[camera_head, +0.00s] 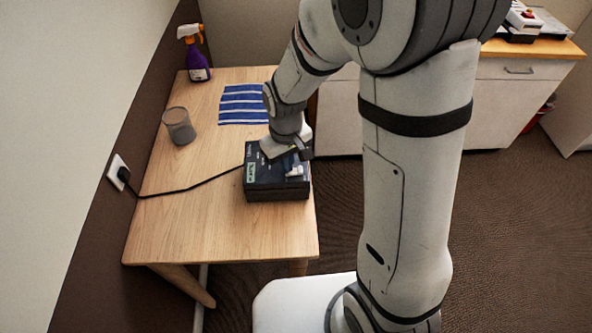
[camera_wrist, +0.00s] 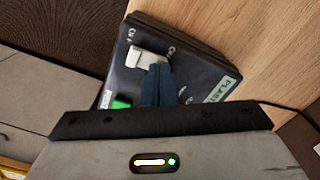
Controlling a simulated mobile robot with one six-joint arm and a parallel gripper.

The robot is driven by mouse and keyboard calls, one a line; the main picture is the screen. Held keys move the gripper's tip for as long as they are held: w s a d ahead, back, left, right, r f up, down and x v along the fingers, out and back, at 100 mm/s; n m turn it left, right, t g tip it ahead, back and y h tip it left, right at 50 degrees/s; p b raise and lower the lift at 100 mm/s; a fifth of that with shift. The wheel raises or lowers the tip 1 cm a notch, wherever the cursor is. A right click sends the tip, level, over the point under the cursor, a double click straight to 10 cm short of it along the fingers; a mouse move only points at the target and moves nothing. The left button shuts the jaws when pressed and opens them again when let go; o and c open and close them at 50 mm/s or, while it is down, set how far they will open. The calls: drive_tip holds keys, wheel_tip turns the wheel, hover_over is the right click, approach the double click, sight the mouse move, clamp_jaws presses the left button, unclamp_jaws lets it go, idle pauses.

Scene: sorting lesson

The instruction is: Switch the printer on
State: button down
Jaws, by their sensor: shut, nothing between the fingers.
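The printer, a dark box (camera_head: 277,194) with a power cable, sits on the wooden table's right edge. Its top also shows in the wrist view (camera_wrist: 198,72), with a pale label, small white markings and a bright green patch (camera_wrist: 122,103). A white switch lever (camera_wrist: 146,58) stands on that top; a white part also shows in the head view (camera_head: 294,172). My gripper (camera_wrist: 160,72) is shut, with its dark fingertips right at the lever. I cannot tell whether they touch. The fingers hide part of the printer's top. In the head view my gripper (camera_head: 299,158) is over the printer.
The cable (camera_head: 190,188) runs left to a wall socket (camera_head: 119,173). A grey cup (camera_head: 179,126), a blue striped cloth (camera_head: 242,105) and a purple spray bottle (camera_head: 195,58) stand or lie farther back on the table (camera_head: 215,225). The table's front is clear. Cabinets (camera_head: 515,95) stand behind.

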drive_tip(key=shift+r, duration=0.15)
wheel_tip(320, 180, up, 8)
drive_tip(key=p, duration=0.6)
idle(0.4)
idle(0.4)
drive_tip(key=s+d+r+m+t, duration=0.3)
drive_tip(key=s+d+r+m, duration=0.2)
drive_tip(key=s+d+r, duration=0.7)
wheel_tip(320, 180, up, 2)
drive_tip(key=shift+s+d+r+m, duration=0.15)
drive_tip(key=shift+s+d+m, duration=0.15)
drive_tip(key=shift+s, duration=0.05)
